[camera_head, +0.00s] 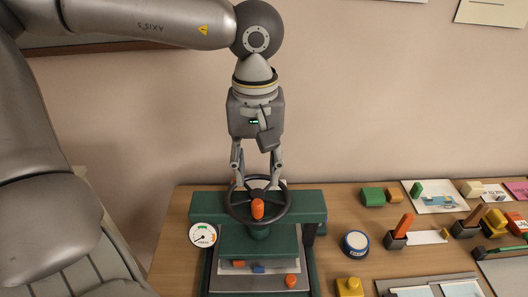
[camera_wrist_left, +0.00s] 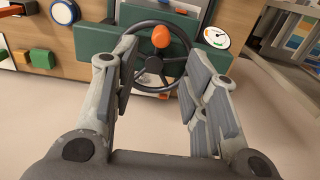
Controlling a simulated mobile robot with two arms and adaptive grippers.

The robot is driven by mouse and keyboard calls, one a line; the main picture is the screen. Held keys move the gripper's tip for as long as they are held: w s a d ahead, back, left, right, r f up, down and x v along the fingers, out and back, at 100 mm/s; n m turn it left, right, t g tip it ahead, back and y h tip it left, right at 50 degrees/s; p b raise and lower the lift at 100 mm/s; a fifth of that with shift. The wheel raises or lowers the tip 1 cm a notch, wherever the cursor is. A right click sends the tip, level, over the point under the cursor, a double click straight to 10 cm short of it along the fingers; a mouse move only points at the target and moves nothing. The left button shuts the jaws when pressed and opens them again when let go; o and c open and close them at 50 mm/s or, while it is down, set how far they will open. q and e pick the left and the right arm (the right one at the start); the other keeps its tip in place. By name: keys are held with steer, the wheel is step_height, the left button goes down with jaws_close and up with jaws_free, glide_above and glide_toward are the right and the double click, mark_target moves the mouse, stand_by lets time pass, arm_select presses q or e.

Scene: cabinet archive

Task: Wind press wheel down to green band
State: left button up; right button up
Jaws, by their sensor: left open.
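The press wheel (camera_head: 283,211) is a dark spoked handwheel with an upright orange knob (camera_head: 257,209), lying flat above the green press crossbeam (camera_head: 308,204). My left gripper (camera_head: 258,181) points straight down over the wheel, with its two fingers apart at the back part of the rim. In the left wrist view the open fingers (camera_wrist_left: 158,75) stand on either side of the wheel (camera_wrist_left: 153,65); contact cannot be told. A round white gauge (camera_head: 203,235) with a small green band is at the press's left; its dark needle seems to point low left, off the green. My right gripper is not seen.
Small orange and blue pieces (camera_head: 291,280) lie on the press bed. To the right on the wooden table are a blue-rimmed round tin (camera_head: 355,243), a yellow block (camera_head: 350,287), a green block (camera_head: 373,197) and stamps with cards. The wall stands behind.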

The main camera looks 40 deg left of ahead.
mark_target(257, 202)
arm_select(q)
steer(key=shift+s+d+f+b, duration=0.1)
steer(key=shift+s+f+b, duration=0.2)
steer(key=shift+f+b, duration=0.1)
steer(key=shift+f, duration=0.4)
step_height(257, 202, down, 8)
steer(key=b, duration=0.5)
steer(key=shift+w+b, duration=0.1)
steer(key=shift+b, duration=0.3)
steer(key=shift+r, duration=0.3)
steer(key=shift+f+b, duration=0.3)
steer(key=shift+f, duration=0.1)
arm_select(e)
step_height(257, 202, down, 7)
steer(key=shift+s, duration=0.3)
arm_select(q)
steer(key=c, duration=0.9)
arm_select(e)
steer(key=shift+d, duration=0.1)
